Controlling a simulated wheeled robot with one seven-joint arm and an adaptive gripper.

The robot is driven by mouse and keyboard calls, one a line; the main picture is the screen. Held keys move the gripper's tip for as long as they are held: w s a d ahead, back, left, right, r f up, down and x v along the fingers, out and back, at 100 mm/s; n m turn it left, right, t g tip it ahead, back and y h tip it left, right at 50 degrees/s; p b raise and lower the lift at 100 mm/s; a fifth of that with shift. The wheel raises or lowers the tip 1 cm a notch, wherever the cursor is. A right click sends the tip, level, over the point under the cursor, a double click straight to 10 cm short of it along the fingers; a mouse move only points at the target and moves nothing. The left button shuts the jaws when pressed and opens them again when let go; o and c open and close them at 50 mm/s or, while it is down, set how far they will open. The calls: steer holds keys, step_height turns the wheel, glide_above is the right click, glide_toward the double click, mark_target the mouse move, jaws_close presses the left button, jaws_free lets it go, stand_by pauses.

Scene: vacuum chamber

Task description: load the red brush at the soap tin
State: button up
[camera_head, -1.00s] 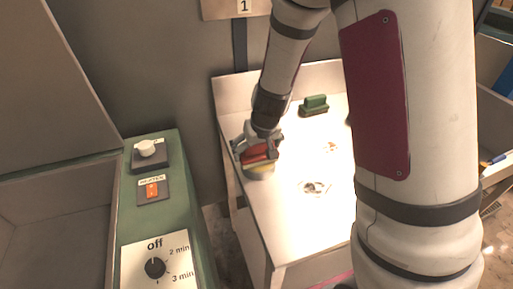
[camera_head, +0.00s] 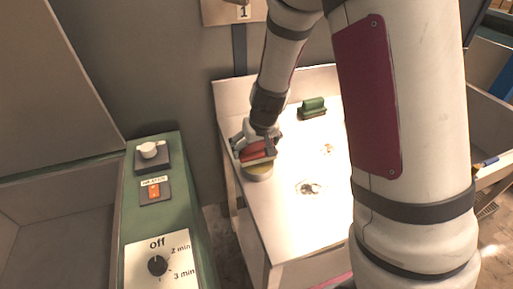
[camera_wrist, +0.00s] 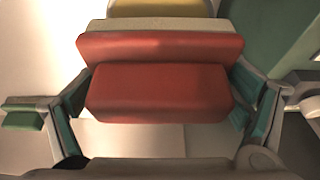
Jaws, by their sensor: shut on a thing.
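My gripper (camera_head: 258,143) is shut on the red brush (camera_head: 257,151), with one finger on each end of its red handle. In the wrist view the brush (camera_wrist: 160,85) sits level between the fingers, and a pale strip shows along its far side. The round soap tin (camera_head: 258,173) stands on the white table, directly below the brush in the head view. The tin's yellow content (camera_wrist: 160,8) shows at the top edge of the wrist view, just beyond the brush. The brush overlaps the tin's back part; I cannot tell whether they touch.
A green brush (camera_head: 313,107) stands at the back of the white table (camera_head: 290,225). A green control panel (camera_head: 190,215) with a dial and switches stands at the left, beside an open bin.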

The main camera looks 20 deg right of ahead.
steer(key=shift+r+p, duration=2.05)
steer(key=shift+r, duration=0.55)
